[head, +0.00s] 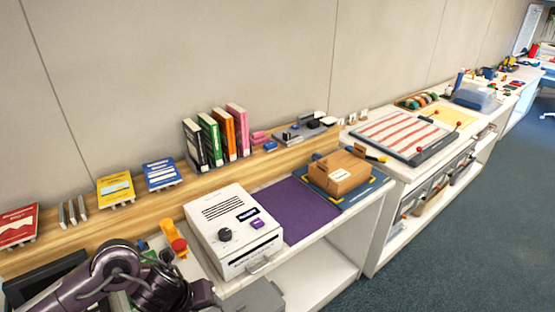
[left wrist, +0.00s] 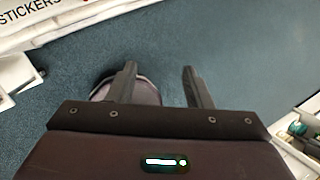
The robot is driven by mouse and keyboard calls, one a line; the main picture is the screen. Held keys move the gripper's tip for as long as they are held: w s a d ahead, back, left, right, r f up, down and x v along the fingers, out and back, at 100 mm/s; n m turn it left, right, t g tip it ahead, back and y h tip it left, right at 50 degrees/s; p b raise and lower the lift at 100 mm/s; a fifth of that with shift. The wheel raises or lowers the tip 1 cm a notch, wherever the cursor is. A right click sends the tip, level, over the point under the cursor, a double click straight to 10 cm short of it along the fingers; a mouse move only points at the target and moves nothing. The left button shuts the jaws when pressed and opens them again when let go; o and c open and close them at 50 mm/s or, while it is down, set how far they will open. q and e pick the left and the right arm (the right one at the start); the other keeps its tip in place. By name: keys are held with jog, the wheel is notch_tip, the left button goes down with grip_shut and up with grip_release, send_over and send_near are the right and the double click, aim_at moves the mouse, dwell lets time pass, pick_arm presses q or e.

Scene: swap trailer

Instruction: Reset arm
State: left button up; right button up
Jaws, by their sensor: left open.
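My left arm shows at the lower left of the head view, folded in front of the counter; its fingers are not clear there. In the left wrist view my left gripper (left wrist: 160,82) is open, its two dark fingers apart with nothing between them. It hangs over the blue-green floor (left wrist: 225,50). My right gripper is in neither view.
A white machine with a dial (head: 235,232) stands on the counter beside a purple mat (head: 300,212). A brown box (head: 340,174) sits to its right. Upright binders (head: 217,135) stand on the wooden ledge behind. The floor (head: 460,235) at the right is clear.

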pick_arm(q)
jog(key=w+d+f+n+h+b, duration=0.1)
jog(key=w+f+n, duration=0.1)
jog(key=f+n, duration=0.55)
jog(key=w+d+f+n+h+b, duration=0.15)
jog(key=f+n, duration=0.35)
jog(key=f, duration=0.6)
jog(key=s+a+f+n, duration=0.3)
jog(key=f+n, duration=0.3)
jog(key=f, duration=0.5)
jog(key=s+a+f+n+y+b, duration=0.3)
jog(key=s+f+n, duration=0.4)
jog(key=s+f, duration=0.6)
jog(key=s+a+f+n+g+y, duration=0.1)
jog(key=s+f, duration=0.3)
jog(key=s, duration=0.7)
jog(key=s+a+f+n+g+y, duration=0.1)
jog(key=s+f+n, duration=0.3)
jog(key=s, duration=0.6)
jog(key=shift+s+a+f+g, duration=0.35)
jog(key=shift+s+f+g, duration=0.05)
jog(key=shift+f, duration=0.15)
